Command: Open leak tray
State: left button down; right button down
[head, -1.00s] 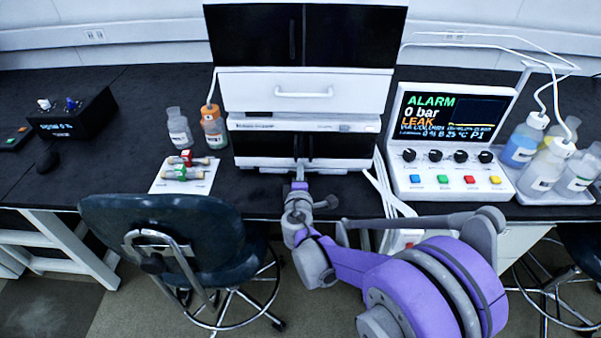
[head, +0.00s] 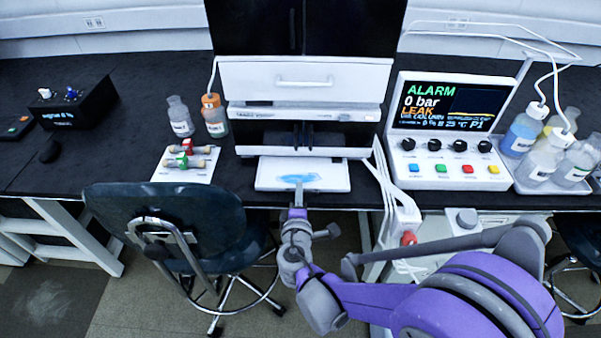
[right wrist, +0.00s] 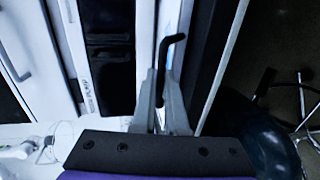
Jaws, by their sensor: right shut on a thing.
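The leak tray (head: 335,179) is a flat white tray sticking out of the bottom of the instrument stack (head: 305,80), with a blue liquid patch (head: 298,178) on it. My right gripper (head: 298,192) is at the middle of the tray's front edge. It is shut there on the tray's front, though the grip itself is small and partly hidden in the head view. In the right wrist view, the grey fingers (right wrist: 162,88) close around a dark bent piece (right wrist: 165,60) that looks like a handle. My left gripper is not in view.
A control panel (head: 450,130) showing ALARM and LEAK stands right of the stack, with white cables (head: 395,190) between. Bottles (head: 215,115) and a white card with fittings (head: 185,163) are at left. A chair (head: 165,225) stands left of my arm.

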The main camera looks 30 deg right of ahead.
jog(key=shift+s+a, duration=0.4)
jog(key=shift+s, duration=0.2)
jog(key=c, duration=0.9)
grip_release()
jog(key=shift+c, duration=0.2)
jog(key=p+v, duration=0.1)
jog(key=v, duration=0.9)
jog(key=shift+s+a+p, duration=0.25)
jog(key=shift+s+p, duration=0.05)
